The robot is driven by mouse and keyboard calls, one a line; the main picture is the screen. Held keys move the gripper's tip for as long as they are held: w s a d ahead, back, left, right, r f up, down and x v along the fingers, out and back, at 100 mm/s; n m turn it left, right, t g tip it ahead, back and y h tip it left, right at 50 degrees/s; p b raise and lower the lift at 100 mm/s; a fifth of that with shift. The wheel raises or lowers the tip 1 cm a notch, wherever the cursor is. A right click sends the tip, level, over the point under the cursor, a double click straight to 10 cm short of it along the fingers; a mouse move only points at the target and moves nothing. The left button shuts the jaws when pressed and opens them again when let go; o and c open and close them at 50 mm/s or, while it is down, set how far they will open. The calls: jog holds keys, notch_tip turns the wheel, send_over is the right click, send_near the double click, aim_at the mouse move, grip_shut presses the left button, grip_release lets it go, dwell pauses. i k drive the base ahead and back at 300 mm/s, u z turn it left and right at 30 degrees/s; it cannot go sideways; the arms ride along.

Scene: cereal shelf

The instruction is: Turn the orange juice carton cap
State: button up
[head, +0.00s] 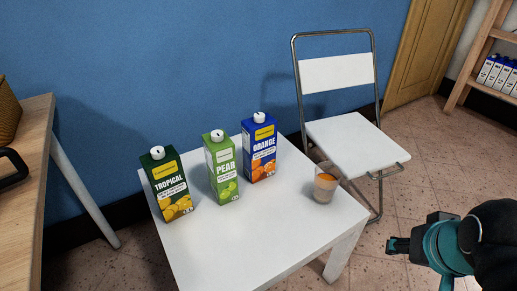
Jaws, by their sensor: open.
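The orange juice carton (260,149) is blue and stands upright on the white table (235,255), the rightmost of three cartons. Its white cap (260,117) sits on top, facing up. My gripper (393,245) is at the lower right, beyond the table's right edge and well apart from the carton. It is open, and nothing shows between its fingers. The fingers point left and are small and dark in this view.
A green pear carton (223,168) and a dark green tropical carton (166,184) stand left of the orange one. A glass with orange drink (326,183) stands near the table's right corner. A white folding chair (355,143) is behind. A wooden table (22,190) is at left.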

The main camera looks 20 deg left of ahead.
aim_at(260, 117)
jog(key=k, duration=0.5)
jog(key=z, duration=1.2)
jog(key=i, duration=1.1)
jog(key=u, duration=2.8)
jog(key=i, duration=0.5)
jog(key=u, duration=0.05)
